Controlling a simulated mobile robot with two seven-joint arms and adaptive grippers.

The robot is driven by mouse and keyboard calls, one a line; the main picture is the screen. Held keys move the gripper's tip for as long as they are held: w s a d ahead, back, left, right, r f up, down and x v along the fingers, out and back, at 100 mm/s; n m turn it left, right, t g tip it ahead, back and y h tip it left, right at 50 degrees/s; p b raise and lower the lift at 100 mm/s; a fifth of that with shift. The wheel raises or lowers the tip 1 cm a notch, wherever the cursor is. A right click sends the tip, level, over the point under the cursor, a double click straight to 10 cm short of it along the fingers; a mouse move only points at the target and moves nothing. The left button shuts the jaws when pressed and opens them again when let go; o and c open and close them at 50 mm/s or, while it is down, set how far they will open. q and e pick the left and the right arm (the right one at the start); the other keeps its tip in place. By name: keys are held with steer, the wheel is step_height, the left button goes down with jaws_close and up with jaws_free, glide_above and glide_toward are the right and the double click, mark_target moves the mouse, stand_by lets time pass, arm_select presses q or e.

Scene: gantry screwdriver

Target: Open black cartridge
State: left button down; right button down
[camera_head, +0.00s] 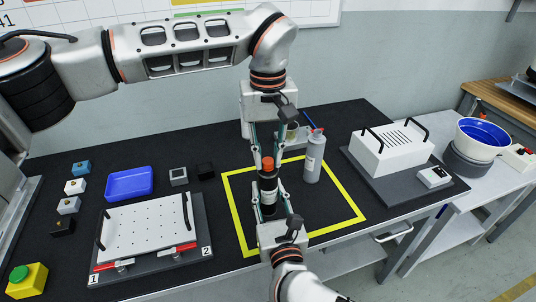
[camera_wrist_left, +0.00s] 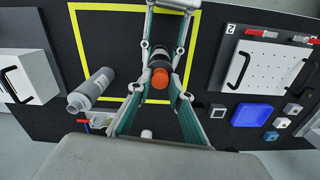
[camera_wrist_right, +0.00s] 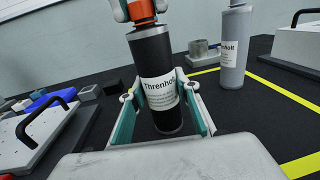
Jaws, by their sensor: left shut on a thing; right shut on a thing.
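The black cartridge (camera_head: 268,184) with an orange cap (camera_head: 267,163) stands upright, its white label reading "Threnholl" in the right wrist view (camera_wrist_right: 157,88). My left gripper (camera_head: 268,160) comes from the far side and is shut on the orange cap, which also shows in the left wrist view (camera_wrist_left: 160,80). My right gripper (camera_head: 268,196) comes from the near side and is shut on the cartridge body, one finger on each side. I cannot tell whether the cartridge's base touches the table.
A grey bottle (camera_head: 313,158) stands close to the right, with a small metal cup (camera_head: 291,132) behind. A yellow outline (camera_head: 352,208) marks the black table. A perforated plate (camera_head: 145,228) and blue tray (camera_head: 129,183) lie left; a white box (camera_head: 388,155) stands right.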

arm_select(q)
steer(key=n, duration=1.3)
steer(key=shift+n, duration=0.4)
steer(key=n, duration=1.3)
steer(key=shift+n, duration=0.4)
steer(key=n, duration=0.6)
steer(key=shift+n, duration=0.4)
steer(key=n, duration=0.5)
steer(key=shift+r, duration=0.1)
steer(key=n, duration=0.5)
steer(key=shift+d, duration=0.1)
steer(key=n, duration=0.6)
steer(key=shift+n, duration=0.3)
